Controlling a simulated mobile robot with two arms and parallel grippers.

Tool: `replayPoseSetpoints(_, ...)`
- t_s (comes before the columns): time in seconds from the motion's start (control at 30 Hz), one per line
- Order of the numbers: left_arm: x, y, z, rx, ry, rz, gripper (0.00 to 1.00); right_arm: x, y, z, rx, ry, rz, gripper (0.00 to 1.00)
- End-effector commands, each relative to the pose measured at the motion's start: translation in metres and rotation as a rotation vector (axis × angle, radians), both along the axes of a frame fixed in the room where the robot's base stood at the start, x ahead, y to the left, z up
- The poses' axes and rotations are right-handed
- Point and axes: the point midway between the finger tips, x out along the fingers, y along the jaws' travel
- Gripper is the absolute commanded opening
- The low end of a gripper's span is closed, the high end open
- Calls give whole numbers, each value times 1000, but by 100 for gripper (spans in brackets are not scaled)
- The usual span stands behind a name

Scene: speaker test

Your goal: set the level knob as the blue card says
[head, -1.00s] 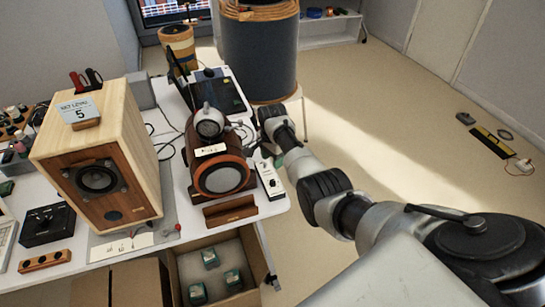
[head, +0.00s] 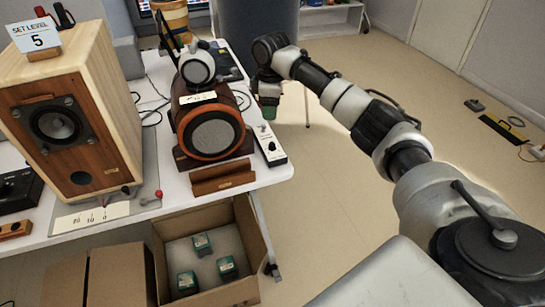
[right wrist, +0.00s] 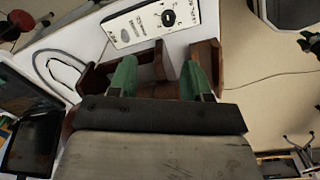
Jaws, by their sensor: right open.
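The pale blue card (head: 36,34) stands on top of the large wooden speaker and reads "SET LEVEL 5". A slim white control box (head: 269,144) lies at the table's right edge, beside the round-fronted speaker. Its black knob (head: 272,147) faces up; it also shows in the right wrist view (right wrist: 168,17), with a printed scale too small to read. My right gripper (head: 268,104) is above and behind the white box, apart from it. In the right wrist view its green fingers (right wrist: 160,76) are spread with nothing held. My left gripper is in neither view.
The large wooden speaker (head: 68,125) and a round-fronted speaker (head: 213,134) stand on the white table. A brown wooden block (head: 222,178) sits at the front edge. An open cardboard box (head: 250,225) is below. The floor to the right is mostly clear.

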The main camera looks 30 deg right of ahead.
Motion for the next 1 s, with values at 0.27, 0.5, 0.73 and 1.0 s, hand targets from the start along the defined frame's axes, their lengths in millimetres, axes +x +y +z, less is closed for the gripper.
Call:
replayPoseSetpoints(0.27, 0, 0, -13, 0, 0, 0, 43, -11, 0, -20, -1, 43, 175, 49)
replayPoseSetpoints(0.5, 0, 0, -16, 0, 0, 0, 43, -12, 0, -63, -1, 45, 172, 49)
replayPoseSetpoints(0.73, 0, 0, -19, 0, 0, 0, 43, -11, 1, -102, 0, 42, 172, 49)
replayPoseSetpoints(1.0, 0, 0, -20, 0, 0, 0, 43, -11, 0, -119, -1, 40, 172, 49)
